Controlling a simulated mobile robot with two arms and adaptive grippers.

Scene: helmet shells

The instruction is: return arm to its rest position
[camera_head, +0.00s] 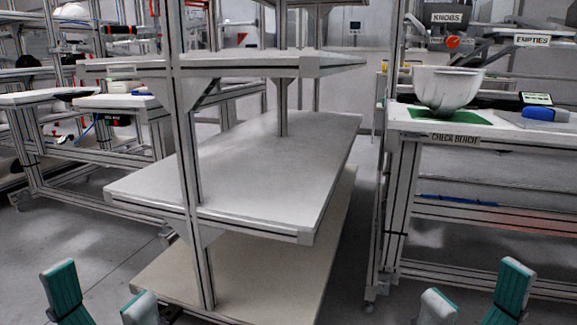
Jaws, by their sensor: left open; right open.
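My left gripper (103,300) is at the bottom left edge of the head view. Its two teal-padded fingers are spread apart with nothing between them. My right gripper (474,300) is at the bottom right edge, also open and empty. Both grippers are low in the picture, and only their finger ends show. A white helmet shell (446,88) sits on a green mat (450,117) on the check bench (500,133) at the right. Neither gripper touches it.
An empty multi-level shelf rack (250,180) stands in the middle. A blue object (546,114) lies on the check bench at the right. Workbenches (60,98) stand at the left. Signs marked KNOBS (446,18) and EMPTIES (532,40) are at the upper right. Floor shows between rack and benches.

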